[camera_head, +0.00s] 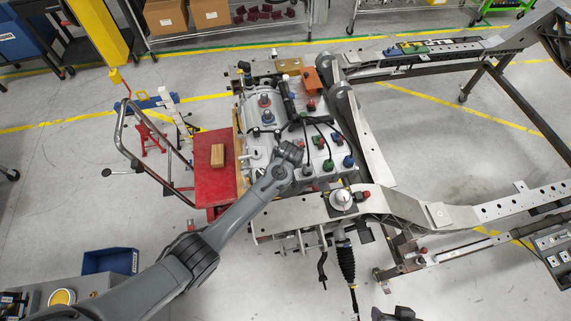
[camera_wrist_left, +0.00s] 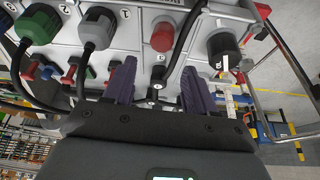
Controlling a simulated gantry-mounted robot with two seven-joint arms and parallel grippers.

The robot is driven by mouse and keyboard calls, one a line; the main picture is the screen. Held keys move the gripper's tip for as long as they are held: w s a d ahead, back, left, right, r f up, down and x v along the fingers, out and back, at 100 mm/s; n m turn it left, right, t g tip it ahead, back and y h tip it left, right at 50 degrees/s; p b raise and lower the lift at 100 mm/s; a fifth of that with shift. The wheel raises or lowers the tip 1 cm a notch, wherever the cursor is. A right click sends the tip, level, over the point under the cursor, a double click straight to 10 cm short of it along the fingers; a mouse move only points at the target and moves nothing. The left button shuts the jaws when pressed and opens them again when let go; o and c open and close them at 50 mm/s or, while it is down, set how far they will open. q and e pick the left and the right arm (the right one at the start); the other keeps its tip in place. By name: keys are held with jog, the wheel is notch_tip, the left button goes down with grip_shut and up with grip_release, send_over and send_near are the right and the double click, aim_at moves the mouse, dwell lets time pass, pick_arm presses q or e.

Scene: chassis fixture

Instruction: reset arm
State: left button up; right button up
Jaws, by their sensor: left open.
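My left arm (camera_head: 185,262) reaches in from the lower left over the chassis unit (camera_head: 262,100). Its wrist end (camera_head: 288,153) is above the grey housing with the coloured caps; its fingers are not clear in the head view. In the left wrist view my left gripper (camera_wrist_left: 158,78) is open, its two dark purple fingers apart. A black cable and a small dark fitting (camera_wrist_left: 155,92) show between them; I cannot tell whether they touch.
A red cart (camera_head: 213,185) with a wooden block (camera_head: 217,155) stands left of the unit. The metal frame (camera_head: 430,212) extends right. A blue bin (camera_head: 110,262) is at lower left. Several thin cables cross the housing. Floor is clear between the frame rails.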

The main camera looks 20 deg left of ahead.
pick_arm(q)
jog(key=shift+s+r, duration=0.1)
dwell(0.4)
jog(key=s+a+r+m+p, duration=0.1)
jog(key=s+r+m+p, duration=0.1)
jog(key=s+r, duration=0.4)
jog(key=s+a+r+m+h+p, duration=0.1)
jog(key=s+r+m+p, duration=0.2)
jog(key=s, duration=1.4)
jog(key=s+a+r+m+h+p, duration=0.1)
jog(key=s+r+p, duration=0.3)
jog(key=s+r, duration=0.6)
jog(key=shift+s+a+m, duration=0.2)
jog(key=shift+s+m, duration=0.5)
jog(key=shift+s, duration=0.35)
